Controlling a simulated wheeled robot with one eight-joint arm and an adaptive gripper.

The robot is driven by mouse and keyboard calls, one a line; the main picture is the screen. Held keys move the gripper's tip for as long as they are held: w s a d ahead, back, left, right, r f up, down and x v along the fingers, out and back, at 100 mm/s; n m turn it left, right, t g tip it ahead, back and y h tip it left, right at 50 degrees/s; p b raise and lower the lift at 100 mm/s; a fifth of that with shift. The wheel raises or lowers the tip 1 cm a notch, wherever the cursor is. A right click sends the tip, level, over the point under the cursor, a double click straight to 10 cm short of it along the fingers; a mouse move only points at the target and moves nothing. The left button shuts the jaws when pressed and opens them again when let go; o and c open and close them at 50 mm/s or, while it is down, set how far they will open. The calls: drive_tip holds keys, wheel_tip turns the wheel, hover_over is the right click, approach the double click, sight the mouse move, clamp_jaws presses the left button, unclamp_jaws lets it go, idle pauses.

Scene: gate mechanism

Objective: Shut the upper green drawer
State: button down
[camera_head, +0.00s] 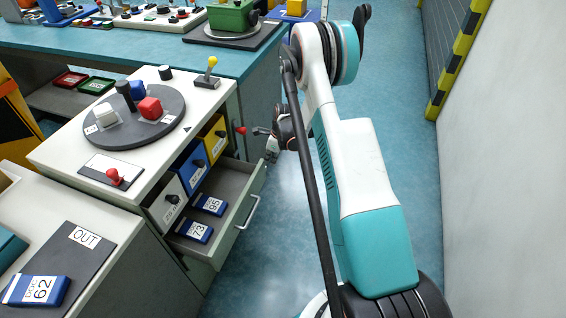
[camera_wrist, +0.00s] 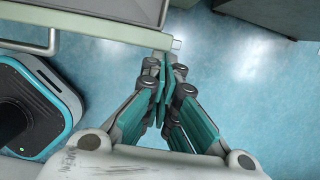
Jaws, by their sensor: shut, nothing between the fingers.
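The upper green drawer (camera_head: 237,217) is pulled out from the cabinet in the head view, with a pale bar handle (camera_head: 248,212) on its front. Two blue boxes, labelled 73 (camera_head: 194,232) and 95 (camera_head: 209,205), lie inside it. My gripper (camera_head: 271,155) is shut and empty beside the drawer's far front corner. In the wrist view, the closed fingers (camera_wrist: 165,68) point at the end of the drawer front (camera_wrist: 100,24), with the handle (camera_wrist: 50,40) off to the left. I cannot tell whether the fingertips touch the drawer.
The white cabinet top holds a round grey turntable (camera_head: 128,118), a yellow-knobbed lever (camera_head: 207,72) and a red knob (camera_head: 115,177). Open blue floor (camera_head: 400,60) lies to the right, up to a pale wall (camera_head: 505,170).

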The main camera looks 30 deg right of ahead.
drive_tip(key=w+a, duration=0.7)
drive_tip(key=w, duration=0.2)
